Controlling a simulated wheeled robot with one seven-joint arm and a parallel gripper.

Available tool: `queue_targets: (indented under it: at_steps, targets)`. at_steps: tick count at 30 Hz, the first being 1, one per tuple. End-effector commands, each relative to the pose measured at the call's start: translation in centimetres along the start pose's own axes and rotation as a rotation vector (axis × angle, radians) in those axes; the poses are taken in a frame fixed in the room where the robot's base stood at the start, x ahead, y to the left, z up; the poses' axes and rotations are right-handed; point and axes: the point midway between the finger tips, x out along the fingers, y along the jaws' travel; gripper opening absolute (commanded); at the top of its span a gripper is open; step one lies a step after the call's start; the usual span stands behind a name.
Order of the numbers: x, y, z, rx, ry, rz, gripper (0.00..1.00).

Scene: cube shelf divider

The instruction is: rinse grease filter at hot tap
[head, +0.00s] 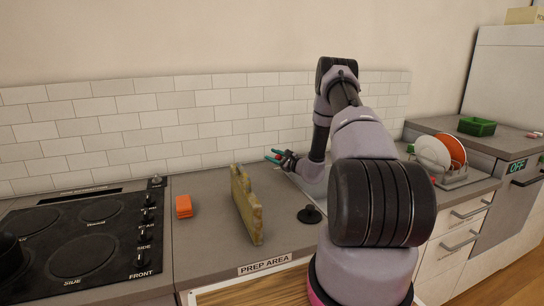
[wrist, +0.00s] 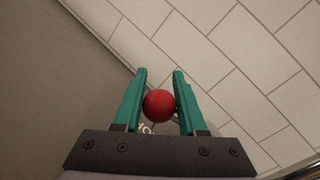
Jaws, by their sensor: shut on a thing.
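My gripper (wrist: 159,88) has its teal fingers closed on either side of a round red knob (wrist: 159,105) in the wrist view. Part of a label, reading something like "Ho", shows just below the knob. In the head view my gripper (head: 275,156) is near the tiled back wall, at the rear of the counter. A greasy yellowish panel, seemingly the grease filter (head: 246,207), stands on edge on the counter, left of my gripper and apart from it. The tap spout cannot be made out, and the sink is mostly hidden behind my arm.
A black stopper-like disc (head: 310,214) lies right of the filter. Orange sponges (head: 183,206) sit between the filter and the black cooktop (head: 85,240). A dish rack (head: 455,178) with plates and a green tray (head: 477,126) are at right.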

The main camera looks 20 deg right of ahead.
Motion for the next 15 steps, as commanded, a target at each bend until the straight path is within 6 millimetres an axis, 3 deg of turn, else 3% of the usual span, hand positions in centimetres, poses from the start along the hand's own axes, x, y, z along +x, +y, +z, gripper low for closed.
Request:
queue_targets:
  at_steps: [8,9,10,15]
  targets:
    - [-0.22,0.59,-0.35,0.006,0.007,0.010,0.00]
    - [-0.22,0.58,-0.36,0.006,0.007,0.010,0.56]
    - [-0.22,0.56,-0.36,0.006,0.007,0.010,0.67]
    - [-0.17,0.33,-0.27,0.003,0.005,0.006,0.69]
